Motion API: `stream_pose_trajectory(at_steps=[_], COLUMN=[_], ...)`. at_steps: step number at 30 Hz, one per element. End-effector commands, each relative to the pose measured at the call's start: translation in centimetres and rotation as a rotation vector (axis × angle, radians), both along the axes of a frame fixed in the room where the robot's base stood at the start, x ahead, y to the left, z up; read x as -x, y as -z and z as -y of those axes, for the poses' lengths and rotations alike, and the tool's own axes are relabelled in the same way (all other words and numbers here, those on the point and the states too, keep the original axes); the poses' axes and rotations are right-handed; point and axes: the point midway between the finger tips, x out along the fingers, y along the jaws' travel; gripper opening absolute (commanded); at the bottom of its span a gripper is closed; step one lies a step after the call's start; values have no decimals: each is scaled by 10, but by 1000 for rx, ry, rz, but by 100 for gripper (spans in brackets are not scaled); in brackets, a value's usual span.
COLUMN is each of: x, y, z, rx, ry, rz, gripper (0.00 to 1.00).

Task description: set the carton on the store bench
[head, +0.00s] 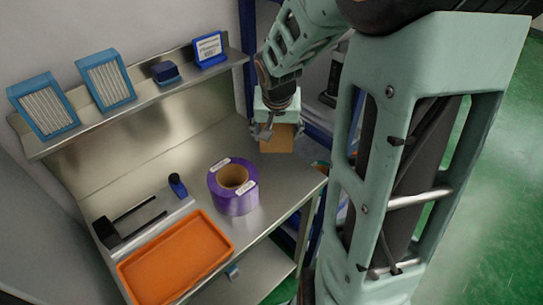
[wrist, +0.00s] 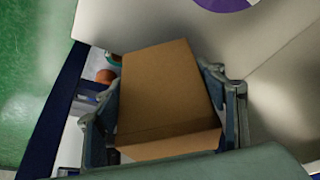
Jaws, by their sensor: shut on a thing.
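A brown carton (head: 277,139) is in my gripper (head: 273,127), which is shut on it. In the head view the carton hangs below the gripper, in front of the far right part of the metal bench (head: 205,145). In the wrist view the carton (wrist: 166,90) fills the middle, with a gripper finger on each side of it. The bench corner (wrist: 165,25) shows behind it there. The carton appears to be above the bench's right edge; I cannot tell its exact height.
A purple roll (head: 233,188) stands on the bench, with an orange tray (head: 175,258) at the front left. A black sealer-like device (head: 125,222) and a small blue object (head: 178,186) lie left. A back shelf (head: 135,98) holds blue-framed items. The bench behind the roll is clear.

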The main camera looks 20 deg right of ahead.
Motion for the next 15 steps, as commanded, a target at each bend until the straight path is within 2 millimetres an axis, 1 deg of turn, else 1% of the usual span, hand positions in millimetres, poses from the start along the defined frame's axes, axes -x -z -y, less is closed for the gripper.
stream_pose_trajectory(at_steps=[2,7,9,14,15], x=[0,0,0,0,0], y=[10,44,53,68,74], z=[0,0,0,0,0], rx=[1,1,0,2,1], ry=[4,4,3,4,4], rz=[2,0,1,3,2], gripper=[29,29,29,29,29])
